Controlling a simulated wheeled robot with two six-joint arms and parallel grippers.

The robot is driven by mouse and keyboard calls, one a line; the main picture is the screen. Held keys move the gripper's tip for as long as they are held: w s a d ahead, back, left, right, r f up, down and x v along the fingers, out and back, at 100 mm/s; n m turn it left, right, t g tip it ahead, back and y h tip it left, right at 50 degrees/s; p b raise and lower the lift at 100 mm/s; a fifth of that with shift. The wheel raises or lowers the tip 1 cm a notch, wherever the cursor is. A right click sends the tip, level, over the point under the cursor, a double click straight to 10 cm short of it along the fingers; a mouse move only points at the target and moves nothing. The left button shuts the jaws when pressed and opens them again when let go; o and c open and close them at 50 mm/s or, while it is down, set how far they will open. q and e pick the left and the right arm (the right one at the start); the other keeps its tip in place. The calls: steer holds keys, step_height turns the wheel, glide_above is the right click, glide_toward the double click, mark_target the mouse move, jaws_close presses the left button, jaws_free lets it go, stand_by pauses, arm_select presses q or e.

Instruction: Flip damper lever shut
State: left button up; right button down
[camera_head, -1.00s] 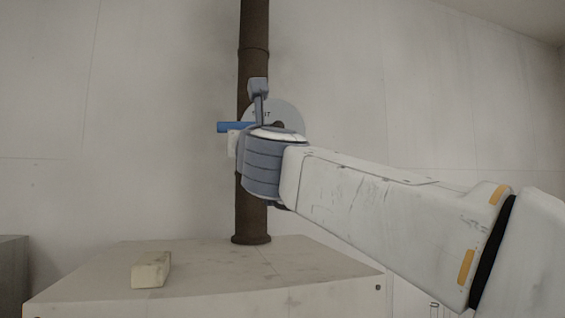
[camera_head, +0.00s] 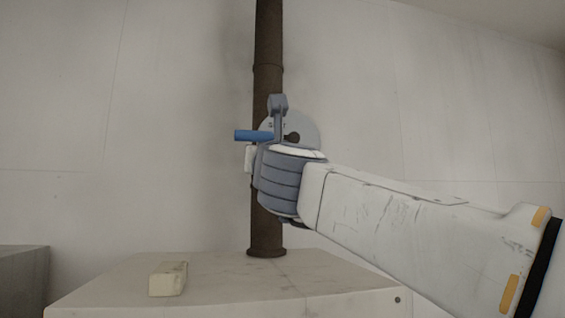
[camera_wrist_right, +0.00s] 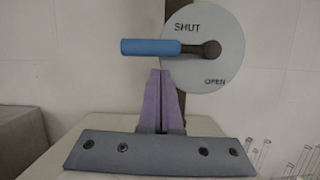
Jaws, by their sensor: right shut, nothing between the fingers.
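The damper lever has a blue handle (camera_head: 253,135) that lies level and points left. It also shows in the right wrist view (camera_wrist_right: 150,47), joined by a dark arm to a knob on a pale disc (camera_wrist_right: 232,45). The disc reads SHUT above the lever and OPEN at its lower right. My right gripper (camera_wrist_right: 162,74) is shut and empty, its tips just below the handle's right part in that view. I cannot tell whether they touch it. My left gripper is not in view.
A brown upright pipe (camera_head: 268,90) stands behind the lever on a pale cabinet top (camera_head: 230,285). A cream block (camera_head: 168,278) lies at the top's front left. A grey box (camera_head: 22,280) stands at far left. The space left of the pipe is clear.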

arm_select(q)
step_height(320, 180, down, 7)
steer(key=b, duration=0.5)
steer(key=shift+b, duration=0.35)
arm_select(e)
steer(key=f+v, duration=0.1)
steer(key=v, duration=1)
steer(key=shift+f, duration=0.3)
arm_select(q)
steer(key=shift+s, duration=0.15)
arm_select(e)
steer(key=shift+d, duration=0.1)
